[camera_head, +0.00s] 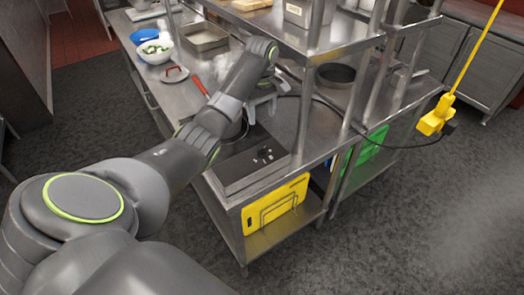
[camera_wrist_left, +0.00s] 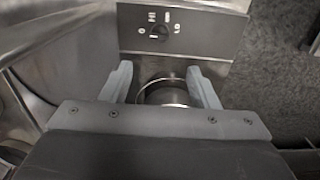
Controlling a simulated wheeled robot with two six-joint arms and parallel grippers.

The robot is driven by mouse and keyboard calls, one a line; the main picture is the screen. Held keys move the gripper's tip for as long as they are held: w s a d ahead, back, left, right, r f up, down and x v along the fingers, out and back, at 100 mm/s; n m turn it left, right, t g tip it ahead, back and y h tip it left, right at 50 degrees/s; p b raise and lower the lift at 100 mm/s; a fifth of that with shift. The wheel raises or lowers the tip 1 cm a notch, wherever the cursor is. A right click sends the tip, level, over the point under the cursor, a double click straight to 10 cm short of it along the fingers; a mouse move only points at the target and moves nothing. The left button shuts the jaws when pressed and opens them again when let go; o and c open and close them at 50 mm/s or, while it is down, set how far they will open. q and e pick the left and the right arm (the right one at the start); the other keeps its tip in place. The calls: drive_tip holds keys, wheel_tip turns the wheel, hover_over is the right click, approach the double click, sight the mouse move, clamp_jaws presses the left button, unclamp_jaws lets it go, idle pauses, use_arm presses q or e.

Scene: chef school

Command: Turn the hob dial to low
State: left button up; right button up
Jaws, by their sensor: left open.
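The hob dial (camera_head: 265,153) is a small black knob on the hob's control panel (camera_head: 238,167), near the counter's front end. In the left wrist view the dial (camera_wrist_left: 160,32) sits at the top centre, with white markings around it on a grey panel. My left gripper (camera_head: 262,104) is above the counter, farther back than the dial and apart from it. In the left wrist view its two fingers (camera_wrist_left: 160,88) are spread, and a round metal-rimmed thing shows beyond the gap. A pot (camera_head: 236,128) is partly hidden by my left arm. My right gripper is not in view.
A steel shelf (camera_head: 345,35) on posts stands over the counter, close to my left gripper. A black pan (camera_head: 336,74) sits to the right. A yellow board (camera_head: 277,204) stands below the dial. Bowls and a tray are at the back left.

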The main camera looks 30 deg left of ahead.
use_arm(q)
drive_tip(key=b, duration=0.4)
hover_over(262, 148)
wheel_tip(262, 148, down, 7)
drive_tip(key=shift+d+r, duration=0.1)
wheel_tip(262, 148, down, 7)
drive_tip(key=shift+r+p, duration=0.1)
drive_tip(key=shift+p, duration=1.15)
drive_tip(key=shift+f, duration=0.6)
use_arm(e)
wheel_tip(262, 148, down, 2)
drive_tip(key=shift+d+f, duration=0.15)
use_arm(q)
drive_tip(key=c, duration=1)
drive_tip(key=shift+r, duration=0.1)
